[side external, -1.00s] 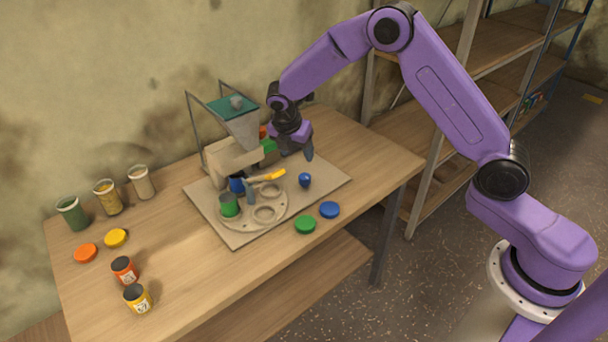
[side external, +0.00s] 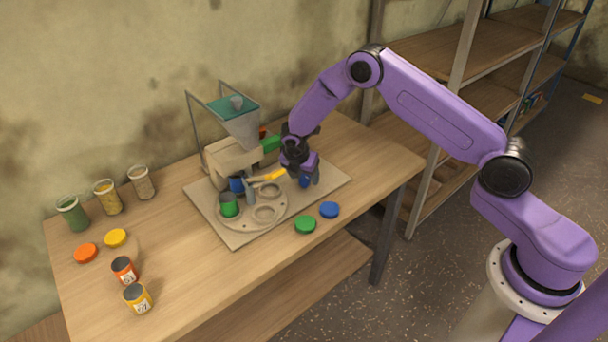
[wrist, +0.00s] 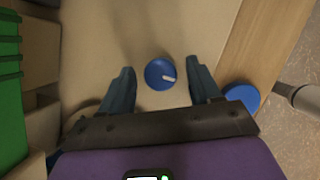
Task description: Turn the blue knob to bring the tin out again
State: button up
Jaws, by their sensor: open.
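The blue knob (wrist: 160,73) is a round knob with a pale pointer mark, on the base board (side external: 322,199). In the wrist view it lies between and just beyond the two open fingers of my gripper (wrist: 159,80), with a gap on each side. In the side view my gripper (side external: 309,180) is down over the knob (side external: 304,182) and partly hides it. A blue tin (side external: 237,184) stands on the turntable (side external: 248,223) beneath the hopper machine. A green tin (side external: 229,205) stands on the turntable's front left. I cannot tell which tin is meant.
Green (side external: 305,224) and blue (side external: 329,210) lids lie in front. Orange (side external: 124,270) and yellow (side external: 137,298) tins, lids and filled jars stand at left.

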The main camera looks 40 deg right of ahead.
jog(key=c, duration=1)
jog(key=shift+c, duration=0.2)
jog(key=shift+m, duration=0.4)
jog(key=m+g, duration=0.1)
jog(key=m, duration=0.1)
jog(key=m+g, duration=0.1)
jog(key=m, duration=0.2)
jog(key=shift+w+m+h, duration=0.15)
jog(key=shift+m+h, duration=0.15)
jog(key=m+g, duration=0.1)
jog(key=m, duration=0.1)
jog(key=m+g, duration=0.1)
jog(key=m, duration=0.2)
jog(key=shift+w+d+g+y, duration=0.1)
jog(key=shift+g+y, duration=0.2)
jog(key=shift+y, duration=0.1)
jog(key=shift+m, duration=0.4)
jog(key=o, duration=1)
